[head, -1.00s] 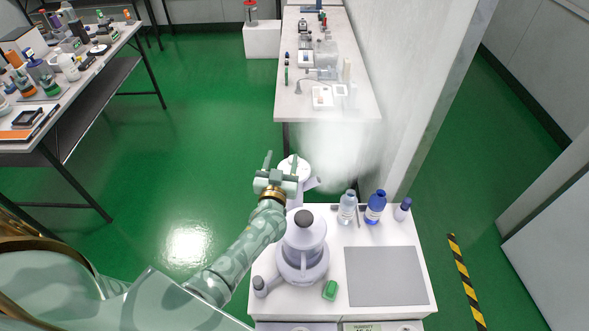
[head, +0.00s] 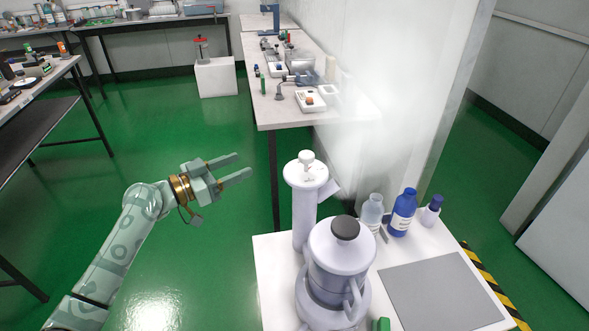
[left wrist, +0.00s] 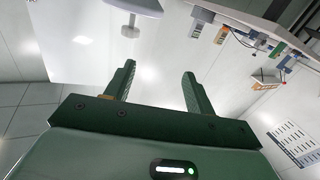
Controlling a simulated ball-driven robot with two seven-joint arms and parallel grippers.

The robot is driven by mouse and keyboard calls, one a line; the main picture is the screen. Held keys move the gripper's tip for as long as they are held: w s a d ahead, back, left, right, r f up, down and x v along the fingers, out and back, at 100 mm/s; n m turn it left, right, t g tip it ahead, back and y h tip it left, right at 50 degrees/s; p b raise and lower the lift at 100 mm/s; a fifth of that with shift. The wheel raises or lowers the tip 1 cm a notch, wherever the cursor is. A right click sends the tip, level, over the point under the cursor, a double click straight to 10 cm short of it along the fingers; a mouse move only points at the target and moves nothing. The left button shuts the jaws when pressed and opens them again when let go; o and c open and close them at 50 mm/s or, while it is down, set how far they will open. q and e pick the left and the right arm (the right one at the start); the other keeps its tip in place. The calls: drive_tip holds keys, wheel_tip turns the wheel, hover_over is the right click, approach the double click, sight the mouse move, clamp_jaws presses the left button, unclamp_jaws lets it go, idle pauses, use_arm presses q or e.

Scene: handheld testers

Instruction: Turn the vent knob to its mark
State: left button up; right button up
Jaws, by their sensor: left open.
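A pale lavender column (head: 305,215) stands at the back left of the near white bench, with a small white knob (head: 307,158) on its top. I cannot be sure that this is the vent knob, and no mark can be made out. In front of the column is a lavender vessel (head: 340,265) with a dark round cap (head: 345,228). My left gripper (head: 246,166) is open and empty, left of the column and apart from it, fingers pointing right. Its two fingers also show apart in the left wrist view (left wrist: 158,70), with nothing between them. My right gripper is not in view.
A clear bottle (head: 371,212), a blue bottle (head: 403,213) and a small dark-capped bottle (head: 432,210) stand on the bench beside a grey mat (head: 440,292). A blurred pale wall rises behind. Green floor (head: 200,250) is free around my left arm.

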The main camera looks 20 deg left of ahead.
use_arm(q)
drive_tip(key=s+d+r+m+g+h, duration=0.1)
drive_tip(key=s+d+m+h, duration=0.1)
drive_tip(key=g+b, duration=0.1)
approach(304, 155)
drive_tip(key=x, duration=0.4)
drive_tip(key=shift+m, duration=0.3)
drive_tip(key=x, duration=0.4)
drive_tip(key=b+x, duration=0.1)
drive_tip(key=x, duration=0.1)
drive_tip(key=shift+f, duration=0.4)
drive_tip(key=shift+w+d, duration=0.25)
drive_tip(key=shift+w, duration=0.05)
drive_tip(key=c, duration=1)
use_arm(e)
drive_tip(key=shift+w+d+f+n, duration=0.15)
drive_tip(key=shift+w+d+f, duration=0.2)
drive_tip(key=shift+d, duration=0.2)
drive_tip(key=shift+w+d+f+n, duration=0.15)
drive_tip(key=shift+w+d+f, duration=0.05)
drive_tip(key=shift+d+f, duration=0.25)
